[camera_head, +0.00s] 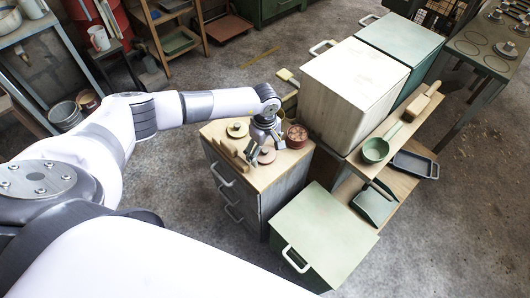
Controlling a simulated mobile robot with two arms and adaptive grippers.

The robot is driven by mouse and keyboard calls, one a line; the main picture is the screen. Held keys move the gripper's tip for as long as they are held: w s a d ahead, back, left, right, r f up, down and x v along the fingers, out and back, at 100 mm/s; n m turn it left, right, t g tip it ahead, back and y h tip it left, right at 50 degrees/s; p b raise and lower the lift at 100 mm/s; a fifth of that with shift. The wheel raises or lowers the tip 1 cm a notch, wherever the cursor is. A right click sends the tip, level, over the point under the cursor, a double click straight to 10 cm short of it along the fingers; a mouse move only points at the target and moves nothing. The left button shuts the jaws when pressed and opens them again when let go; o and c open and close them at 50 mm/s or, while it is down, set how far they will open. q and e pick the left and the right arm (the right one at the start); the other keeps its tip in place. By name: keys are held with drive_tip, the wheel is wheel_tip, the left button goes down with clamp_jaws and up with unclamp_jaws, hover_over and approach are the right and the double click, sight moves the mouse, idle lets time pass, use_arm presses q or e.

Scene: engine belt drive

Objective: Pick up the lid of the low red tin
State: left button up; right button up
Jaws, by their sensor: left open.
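A low red round tin (297,138) stands at the right back edge of a wooden-topped cabinet. Its top looks brownish and uneven; I cannot tell whether this is a lid or its contents. A flat pinkish-brown disc with a small knob, which looks like a lid (267,157), lies on the cabinet top just left of the tin. My left gripper (266,147) is open, pointing down over this disc and partly hiding it. I cannot tell whether the fingers touch it. My right gripper is not in view.
A tan round lid with a knob (237,129) and a wooden block (233,156) sit close to the left of my gripper. A pale box (354,80) rises behind right. A green pan (376,150) lies on the bench further right. The cabinet top (261,181) is bare in front.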

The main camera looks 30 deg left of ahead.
use_arm(q)
drive_tip(key=shift+f, duration=0.1)
drive_tip(key=c, duration=0.9)
drive_tip(key=shift+c, duration=0.2)
